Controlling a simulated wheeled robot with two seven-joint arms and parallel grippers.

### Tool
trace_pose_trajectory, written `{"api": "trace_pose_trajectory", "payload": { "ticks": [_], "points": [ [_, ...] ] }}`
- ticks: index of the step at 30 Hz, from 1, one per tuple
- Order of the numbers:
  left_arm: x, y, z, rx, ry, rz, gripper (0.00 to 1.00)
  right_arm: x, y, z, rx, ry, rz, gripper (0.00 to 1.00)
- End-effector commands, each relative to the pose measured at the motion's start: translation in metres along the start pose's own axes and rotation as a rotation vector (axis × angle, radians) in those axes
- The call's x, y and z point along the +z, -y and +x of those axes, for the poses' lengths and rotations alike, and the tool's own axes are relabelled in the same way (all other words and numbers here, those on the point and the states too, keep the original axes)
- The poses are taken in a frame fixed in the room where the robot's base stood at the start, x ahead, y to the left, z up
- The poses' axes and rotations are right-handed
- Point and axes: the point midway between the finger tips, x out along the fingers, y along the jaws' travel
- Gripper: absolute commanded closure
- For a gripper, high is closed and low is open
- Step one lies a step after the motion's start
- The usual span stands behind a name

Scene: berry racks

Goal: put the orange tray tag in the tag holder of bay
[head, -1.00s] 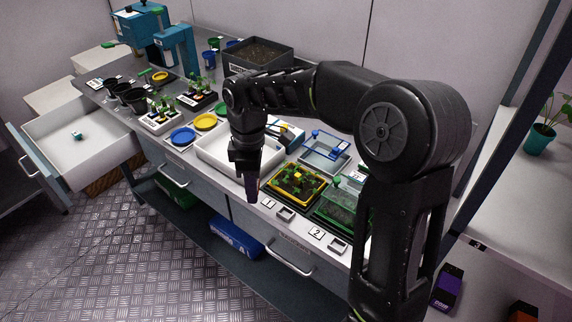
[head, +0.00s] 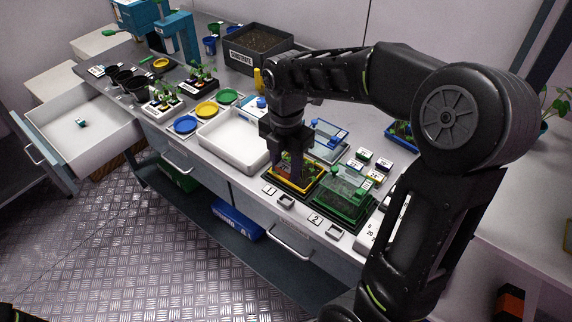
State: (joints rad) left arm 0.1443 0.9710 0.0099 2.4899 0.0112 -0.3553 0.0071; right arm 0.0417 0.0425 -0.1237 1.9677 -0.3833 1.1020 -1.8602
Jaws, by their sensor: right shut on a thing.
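My right gripper (head: 296,178) points down over the yellow-rimmed tray (head: 296,191) with green seedlings, behind the label 1. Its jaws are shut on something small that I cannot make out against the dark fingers. I cannot pick out the orange tray tag for certain. Two small grey holders lie along the front edge of the bench: one (head: 286,202) beside label 1 (head: 270,190) and one (head: 333,231) beside label 2 (head: 315,219). Both look empty. My left gripper is not in view.
A green-framed tray with a clear cover (head: 345,195) stands right of the yellow one. Several numbered tags (head: 363,154) lie behind it. A blue-rimmed tray (head: 328,147) and a white tray (head: 232,140) are nearby. My right arm hides part of the bench's right side.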

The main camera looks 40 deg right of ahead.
Motion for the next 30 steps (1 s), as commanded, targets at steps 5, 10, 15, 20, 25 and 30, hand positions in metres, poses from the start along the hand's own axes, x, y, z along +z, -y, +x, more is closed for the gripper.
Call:
{"api": "trace_pose_trajectory", "payload": {
  "ticks": [5,10,15,20,25,30],
  "points": [
    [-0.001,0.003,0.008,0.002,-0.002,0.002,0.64,0.0,0.0,0.011,0.0,0.0,0.001,0.99],
    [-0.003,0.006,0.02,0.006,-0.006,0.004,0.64,0.0,0.0,0.028,-0.001,0.0,0.001,0.99],
    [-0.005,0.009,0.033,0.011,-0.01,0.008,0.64,0.0,0.0,0.046,-0.001,-0.001,0.001,0.99],
    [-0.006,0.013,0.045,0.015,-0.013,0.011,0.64,0.0,0.0,0.064,-0.001,-0.001,0.001,0.99],
    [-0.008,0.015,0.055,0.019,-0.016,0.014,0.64,0.0,0.0,0.081,-0.001,-0.001,0.001,0.99],
    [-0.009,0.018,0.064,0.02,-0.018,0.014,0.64,0.0,0.0,0.096,-0.001,-0.001,0.001,0.99]
  ]
}}
